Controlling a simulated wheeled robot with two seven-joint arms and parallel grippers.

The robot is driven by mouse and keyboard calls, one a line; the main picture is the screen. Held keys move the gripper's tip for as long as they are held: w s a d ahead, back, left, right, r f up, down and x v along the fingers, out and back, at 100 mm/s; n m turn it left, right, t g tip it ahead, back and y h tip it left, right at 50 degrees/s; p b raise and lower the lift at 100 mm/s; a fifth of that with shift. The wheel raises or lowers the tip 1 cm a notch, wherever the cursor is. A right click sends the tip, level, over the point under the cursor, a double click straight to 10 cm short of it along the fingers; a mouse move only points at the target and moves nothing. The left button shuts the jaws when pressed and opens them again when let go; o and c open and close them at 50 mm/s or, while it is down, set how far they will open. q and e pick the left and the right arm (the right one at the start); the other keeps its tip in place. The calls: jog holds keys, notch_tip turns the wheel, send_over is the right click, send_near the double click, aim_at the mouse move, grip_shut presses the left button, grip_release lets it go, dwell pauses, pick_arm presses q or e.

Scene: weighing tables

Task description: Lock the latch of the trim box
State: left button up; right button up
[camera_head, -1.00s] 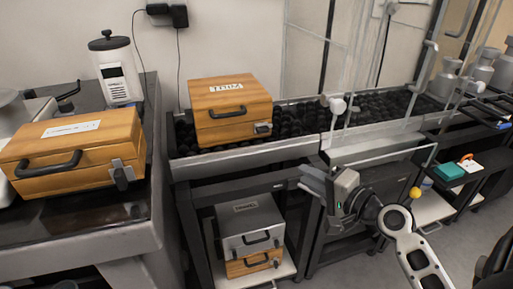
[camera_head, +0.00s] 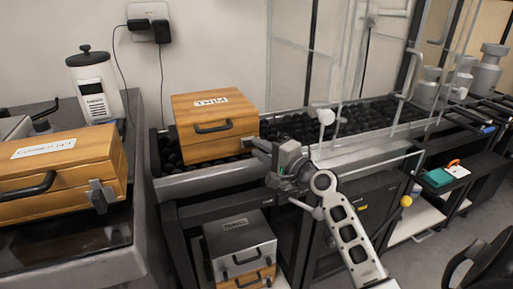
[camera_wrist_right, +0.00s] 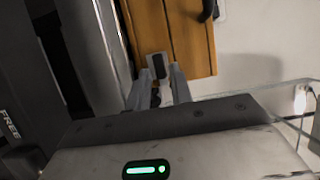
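The trim box (camera_head: 212,125) is a wooden box with a black handle and a white label on its lid. It stands shut on the roller conveyor. My right gripper (camera_head: 258,150) is at its front right corner and hides the latch in the head view. In the right wrist view the latch (camera_wrist_right: 158,66) is a dark tab on a light plate on the box front. The fingers of my right gripper (camera_wrist_right: 158,80) are apart there, with the latch in line with the gap between their tips. Contact cannot be told. My left gripper is not in view.
Another wooden box (camera_head: 60,168) with a latch stands on the left table. A grey box (camera_head: 240,243) and a wooden box (camera_head: 246,278) are stacked on the shelf below the conveyor. Thin pipes and a rail (camera_head: 370,160) stand right of my gripper. The conveyor (camera_head: 350,125) behind is clear.

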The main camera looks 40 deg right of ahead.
jog(key=shift+w+a, duration=0.15)
jog(key=shift+w, duration=0.7)
grip_shut()
